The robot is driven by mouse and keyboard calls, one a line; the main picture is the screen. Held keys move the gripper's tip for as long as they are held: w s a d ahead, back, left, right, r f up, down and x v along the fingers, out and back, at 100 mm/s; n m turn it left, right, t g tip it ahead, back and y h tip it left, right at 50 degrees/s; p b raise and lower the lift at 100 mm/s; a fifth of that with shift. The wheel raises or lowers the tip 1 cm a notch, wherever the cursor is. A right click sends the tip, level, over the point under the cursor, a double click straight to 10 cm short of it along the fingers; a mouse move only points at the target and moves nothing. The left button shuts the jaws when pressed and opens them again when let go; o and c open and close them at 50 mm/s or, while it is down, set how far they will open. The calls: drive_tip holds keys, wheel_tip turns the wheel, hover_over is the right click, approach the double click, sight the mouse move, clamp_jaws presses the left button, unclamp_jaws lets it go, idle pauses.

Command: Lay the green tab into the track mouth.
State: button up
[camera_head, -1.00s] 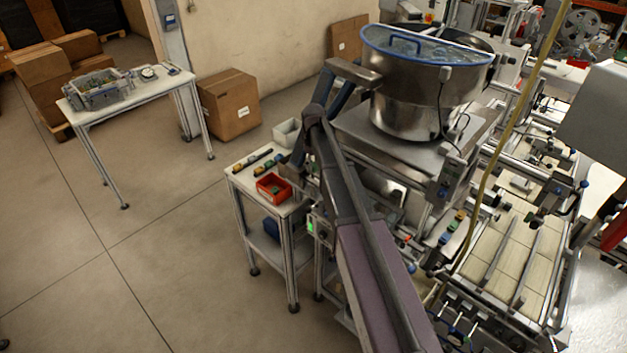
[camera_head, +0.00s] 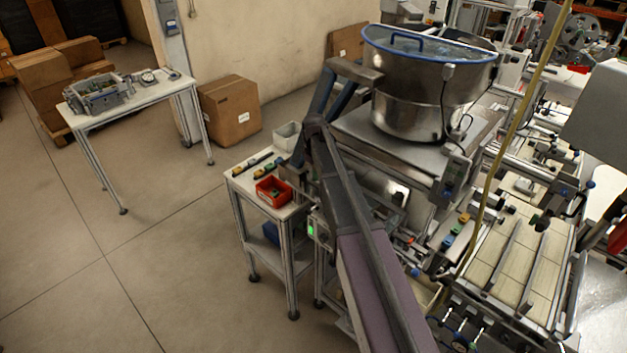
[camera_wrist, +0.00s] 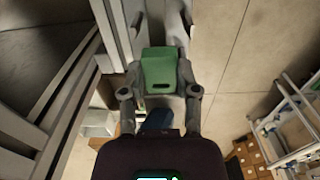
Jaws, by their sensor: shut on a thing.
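The green tab (camera_wrist: 159,68) is a small block with a dark slot near its lower edge. In the wrist view it sits between the two fingers of my gripper (camera_wrist: 160,80), which are shut on it. In the head view my arm reaches over beside the steel bowl machine; the gripper's end is small and partly hidden near the white cart, and I cannot make out the tab there. I cannot clearly identify the track mouth in either view. Grey metal rails (camera_wrist: 62,95) run slanting on the left of the wrist view, apart from the tab.
A white cart (camera_head: 240,183) holds a red bin (camera_head: 273,191), a pale bin (camera_head: 287,136) and dark tools. The steel bowl (camera_head: 415,95) stands on its machine behind my arm. A bench (camera_head: 150,92) and a cardboard box (camera_head: 230,110) stand left. The floor between is clear.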

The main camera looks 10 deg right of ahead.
sight(314, 174)
drive_tip(key=shift+f+b, duration=0.35)
drive_tip(key=shift+f, duration=0.35)
drive_tip(key=shift+f+b, duration=0.55)
drive_tip(key=shift+b, duration=0.05)
drive_tip(key=o, duration=0.8)
drive_tip(key=shift+c, duration=0.2)
drive_tip(key=shift+r, duration=0.2)
wheel_tip(314, 174, up, 13)
drive_tip(key=p, duration=1.3)
drive_tip(key=shift+f, duration=0.1)
drive_tip(key=s+m, duration=0.7)
drive_tip(key=s, duration=2.2)
